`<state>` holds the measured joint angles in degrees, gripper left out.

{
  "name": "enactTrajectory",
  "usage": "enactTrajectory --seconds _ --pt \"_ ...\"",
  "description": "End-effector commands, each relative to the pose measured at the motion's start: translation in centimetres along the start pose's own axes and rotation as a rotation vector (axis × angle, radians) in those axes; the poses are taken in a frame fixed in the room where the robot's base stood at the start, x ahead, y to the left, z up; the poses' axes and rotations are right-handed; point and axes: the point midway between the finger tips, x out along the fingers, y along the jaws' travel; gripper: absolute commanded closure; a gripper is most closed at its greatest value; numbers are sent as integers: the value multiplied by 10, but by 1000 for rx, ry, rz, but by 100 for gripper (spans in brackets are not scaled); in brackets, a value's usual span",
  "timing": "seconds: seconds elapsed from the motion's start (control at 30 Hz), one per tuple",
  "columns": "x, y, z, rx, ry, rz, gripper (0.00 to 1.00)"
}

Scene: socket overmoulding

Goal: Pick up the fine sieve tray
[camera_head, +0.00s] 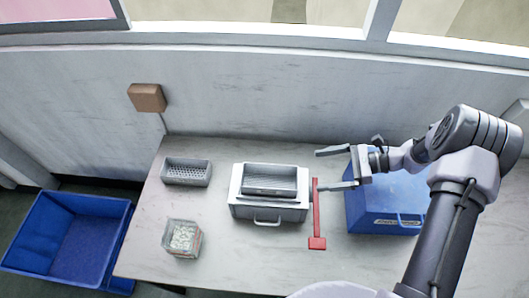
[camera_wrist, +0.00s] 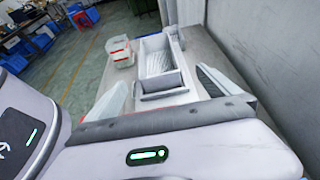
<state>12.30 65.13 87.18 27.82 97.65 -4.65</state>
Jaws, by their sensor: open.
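A grey tray with a finely textured floor (camera_head: 270,181) sits in the top of a white box-shaped unit (camera_head: 268,212) with a front handle; it looks like the fine sieve tray. It also shows in the wrist view (camera_wrist: 159,62). A second grey tray with larger visible holes (camera_head: 186,171) lies on the table to its left. My gripper (camera_head: 335,168) is open and empty, to the right of the white unit, its fingers pointing left towards it. In the wrist view the unit lies beyond and between the fingers (camera_wrist: 165,90). No contact with the tray is visible.
A clear container of pale pieces (camera_head: 183,238) stands at the table's front left. A red bar (camera_head: 317,215) lies right of the unit, near my lower finger. A blue box (camera_head: 385,210) stands beneath my wrist. A blue bin (camera_head: 70,240) is on the floor at left. A wall runs behind.

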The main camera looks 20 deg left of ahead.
Motion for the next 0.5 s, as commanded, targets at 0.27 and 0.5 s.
enactTrajectory --seconds 0.27,0.5 --pt "83 2 -3 -1 1 8 0" --pt "119 1 -2 -2 3 5 0"
